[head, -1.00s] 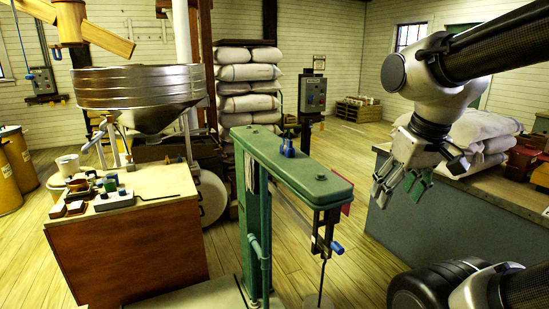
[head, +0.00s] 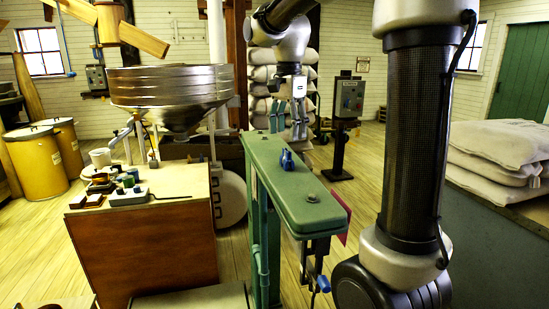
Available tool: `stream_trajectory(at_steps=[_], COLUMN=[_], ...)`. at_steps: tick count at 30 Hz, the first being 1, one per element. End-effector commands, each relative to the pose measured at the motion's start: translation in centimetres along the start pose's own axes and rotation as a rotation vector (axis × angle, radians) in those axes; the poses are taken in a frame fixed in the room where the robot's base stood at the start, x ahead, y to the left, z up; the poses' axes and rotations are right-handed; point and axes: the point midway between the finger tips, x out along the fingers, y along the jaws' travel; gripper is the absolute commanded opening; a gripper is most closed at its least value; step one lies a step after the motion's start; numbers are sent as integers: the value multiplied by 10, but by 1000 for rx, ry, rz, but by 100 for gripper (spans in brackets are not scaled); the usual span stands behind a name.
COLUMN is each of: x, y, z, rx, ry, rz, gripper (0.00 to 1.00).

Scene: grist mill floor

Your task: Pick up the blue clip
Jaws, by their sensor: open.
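The blue clip (head: 287,159) stands on top of the green beam (head: 300,190) of the scale-like post, near the middle of its length. My gripper (head: 287,128) points down just above and behind the clip in the picture, its fingers spread with nothing between them. A gap shows between the fingers and the clip; how far apart they are in depth I cannot tell.
A wooden cabinet (head: 150,245) with small tools and pots stands at left, under a metal hopper (head: 170,95). A grey control box (head: 350,98) is on a stand behind. Blue-handled hardware (head: 323,284) hangs under the beam's near end.

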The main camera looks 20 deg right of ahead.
Motion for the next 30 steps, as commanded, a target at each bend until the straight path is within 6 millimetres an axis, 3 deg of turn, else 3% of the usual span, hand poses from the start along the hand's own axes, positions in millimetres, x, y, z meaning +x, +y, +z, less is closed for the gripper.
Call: stream_trajectory(at_steps=[6, 13, 30], x=[-12, -7, 65], y=[3, 7, 14], z=[1, 2, 5], rx=[277, 416, 420], ry=[-2, -1, -1], rz=[18, 31, 30], gripper=[62, 62, 62])
